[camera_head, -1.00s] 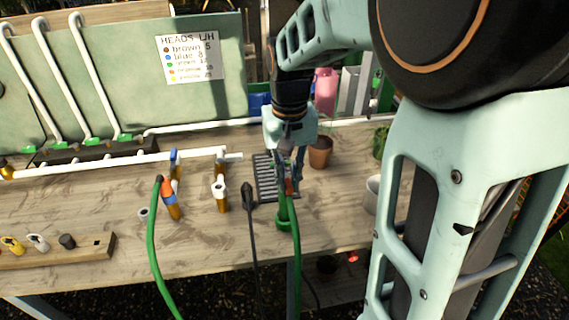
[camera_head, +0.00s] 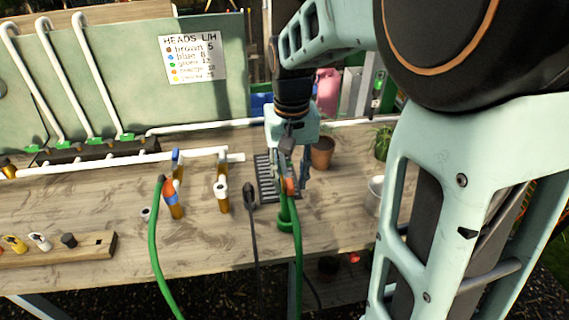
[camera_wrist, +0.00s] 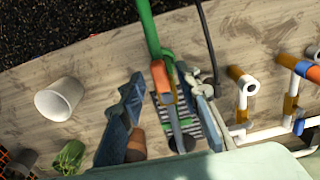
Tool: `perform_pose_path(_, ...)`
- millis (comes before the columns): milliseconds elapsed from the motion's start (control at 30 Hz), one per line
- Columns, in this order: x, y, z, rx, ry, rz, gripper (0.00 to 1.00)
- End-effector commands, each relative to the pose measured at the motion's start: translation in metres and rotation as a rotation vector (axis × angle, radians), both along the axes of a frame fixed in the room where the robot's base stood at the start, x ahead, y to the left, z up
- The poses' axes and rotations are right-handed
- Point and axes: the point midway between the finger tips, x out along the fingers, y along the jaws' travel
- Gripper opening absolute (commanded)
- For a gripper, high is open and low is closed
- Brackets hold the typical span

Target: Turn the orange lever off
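An orange lever-like piece (camera_wrist: 159,78) sits by a green hose fitting (camera_wrist: 166,62) in the wrist view. It also shows small in the head view (camera_head: 290,186), at the top of the green hose (camera_head: 298,240). My gripper (camera_wrist: 160,74) is open, with its blue fingers on either side of the orange piece. Whether either finger touches it I cannot tell. In the head view my gripper (camera_head: 291,170) points down over the bench, and its fingers partly hide the fitting. The lever's pivot is not clearly seen.
A dark grate (camera_head: 265,180) lies under my gripper. A black hose (camera_head: 250,195) and a brass-coloured standpipe (camera_head: 222,196) stand to the left, with an orange-and-blue hose connector (camera_head: 172,198) farther left. A terracotta pot (camera_head: 321,153) and a white pot (camera_head: 375,190) are to the right.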

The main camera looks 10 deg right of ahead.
Motion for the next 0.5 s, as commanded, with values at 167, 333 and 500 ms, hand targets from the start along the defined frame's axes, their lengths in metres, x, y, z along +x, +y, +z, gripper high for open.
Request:
perform_pose_path(167, 0.001, 0.0, 0.028, 0.001, -0.006, 0.0, 0.3)
perform_pose_path(333, 0.001, 0.0, 0.066, 0.0, -0.006, 0.0, 0.3)
perform_pose_path(500, 0.0, 0.0, 0.097, 0.0, -0.005, 0.0, 0.3)
